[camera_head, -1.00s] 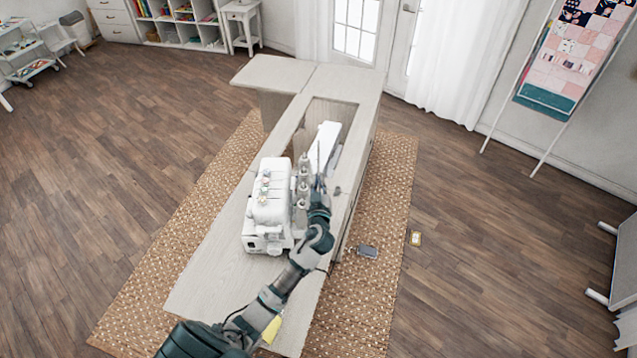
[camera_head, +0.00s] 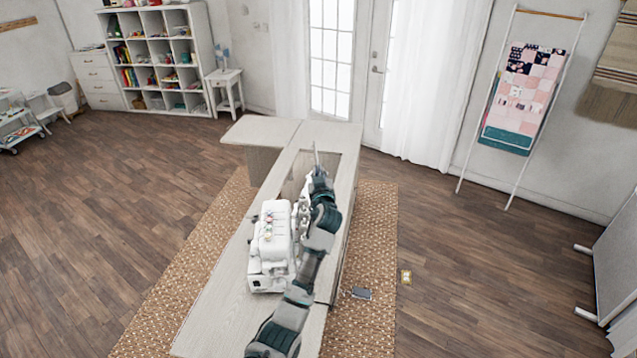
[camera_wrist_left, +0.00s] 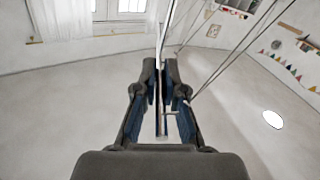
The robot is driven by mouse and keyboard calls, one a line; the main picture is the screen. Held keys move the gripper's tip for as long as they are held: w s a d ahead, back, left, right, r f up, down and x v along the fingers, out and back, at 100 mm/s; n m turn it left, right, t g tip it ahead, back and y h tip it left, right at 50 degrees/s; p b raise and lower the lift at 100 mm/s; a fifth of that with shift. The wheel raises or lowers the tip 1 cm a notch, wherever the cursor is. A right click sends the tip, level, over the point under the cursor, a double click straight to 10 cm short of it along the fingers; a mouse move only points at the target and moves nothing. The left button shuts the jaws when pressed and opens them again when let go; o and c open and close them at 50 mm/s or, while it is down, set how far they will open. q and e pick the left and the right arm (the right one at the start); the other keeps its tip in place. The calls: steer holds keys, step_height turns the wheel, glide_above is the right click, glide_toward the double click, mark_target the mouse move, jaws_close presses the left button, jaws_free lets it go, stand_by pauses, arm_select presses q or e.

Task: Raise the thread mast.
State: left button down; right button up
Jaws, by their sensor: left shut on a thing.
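The white sewing machine (camera_head: 270,250) stands on the pale cabinet top. My left gripper (camera_head: 319,178) is above the machine's right side, by the cabinet's opening. It is shut on the thread mast (camera_head: 316,157), a thin pole whose end sticks up past the fingertips. In the left wrist view the mast (camera_wrist_left: 168,28) runs between the closed fingers (camera_wrist_left: 160,68). Thin lines that look like threads (camera_wrist_left: 222,72) run off to the upper right there. My left arm hides the mast's lower part and some of the machine's right side. My right gripper is not in view.
The cabinet (camera_head: 215,320) has a rectangular opening in its top and a side leaf (camera_head: 260,130) at the far end. It stands on a woven rug (camera_head: 375,235). A small dark object (camera_head: 361,294) lies on the rug at the right.

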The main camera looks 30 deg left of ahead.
arm_select(q)
steer(key=shift+a+r, duration=0.2)
steer(key=shift+a, duration=0.05)
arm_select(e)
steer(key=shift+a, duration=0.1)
arm_select(q)
steer(key=shift+w+a, duration=0.1)
steer(key=c, duration=1.4)
jaws_free()
steer(key=shift+o, duration=0.7)
steer(key=shift+s, duration=0.2)
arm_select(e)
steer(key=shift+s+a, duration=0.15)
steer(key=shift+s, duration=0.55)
arm_select(q)
steer(key=v, duration=1.2)
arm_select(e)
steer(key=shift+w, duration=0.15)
arm_select(q)
steer(key=shift+f, duration=0.15)
